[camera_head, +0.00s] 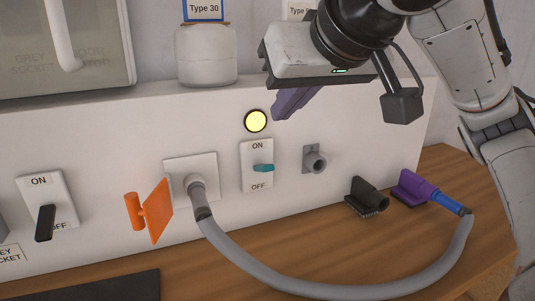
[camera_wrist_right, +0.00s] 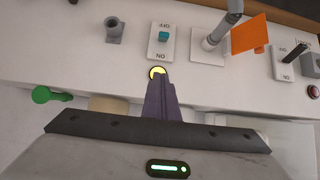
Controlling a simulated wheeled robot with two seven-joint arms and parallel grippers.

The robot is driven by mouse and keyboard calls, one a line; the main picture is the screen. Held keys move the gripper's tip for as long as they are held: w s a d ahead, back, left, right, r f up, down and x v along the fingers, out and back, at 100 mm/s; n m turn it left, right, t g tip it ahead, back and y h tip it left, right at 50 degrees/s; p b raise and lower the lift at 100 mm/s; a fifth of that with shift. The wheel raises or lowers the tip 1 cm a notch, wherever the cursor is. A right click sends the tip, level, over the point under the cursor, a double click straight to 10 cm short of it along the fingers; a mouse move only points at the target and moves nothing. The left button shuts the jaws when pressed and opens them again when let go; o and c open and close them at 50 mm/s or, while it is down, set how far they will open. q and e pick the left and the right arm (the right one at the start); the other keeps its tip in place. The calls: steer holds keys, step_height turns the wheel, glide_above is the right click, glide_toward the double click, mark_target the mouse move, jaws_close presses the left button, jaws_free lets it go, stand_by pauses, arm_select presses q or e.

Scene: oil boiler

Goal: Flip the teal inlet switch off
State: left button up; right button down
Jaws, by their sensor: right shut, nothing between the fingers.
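The teal inlet switch (camera_head: 263,168) sits on a white plate marked ON above and OFF below, on the white panel. It also shows in the wrist view (camera_wrist_right: 164,36), upside down; its lever sticks out near the plate's middle, and I cannot tell its setting surely. My right gripper (camera_head: 285,108) is shut and empty, with purple fingers, above and to the right of the switch, apart from it. In the wrist view its fingertips (camera_wrist_right: 159,80) overlap the lit yellow lamp (camera_wrist_right: 157,72).
The yellow lamp (camera_head: 255,121) is above the switch. A grey socket (camera_head: 315,160) is to the right. Black (camera_head: 368,197) and purple (camera_head: 414,188) connectors lie on the wooden table.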

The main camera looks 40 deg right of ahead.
steer(key=b, duration=0.3)
glide_above(268, 166)
steer(key=w, duration=0.1)
steer(key=f, duration=0.6)
steer(key=shift+w+d+f, duration=0.2)
steer(key=shift+d+f, duration=0.05)
steer(key=shift+d, duration=0.05)
steer(key=shift+s+a+f, duration=0.1)
steer(key=shift+s+f, duration=0.1)
steer(key=shift+f, duration=0.4)
steer(key=shift+s+f, duration=0.2)
steer(key=shift+f, duration=0.35)
steer(key=shift+s+a+f, duration=0.15)
steer(key=shift+s+f, duration=0.25)
steer(key=shift+f, duration=0.2)
steer(key=shift+w+f+b, duration=0.1)
steer(key=shift+b, duration=0.25)
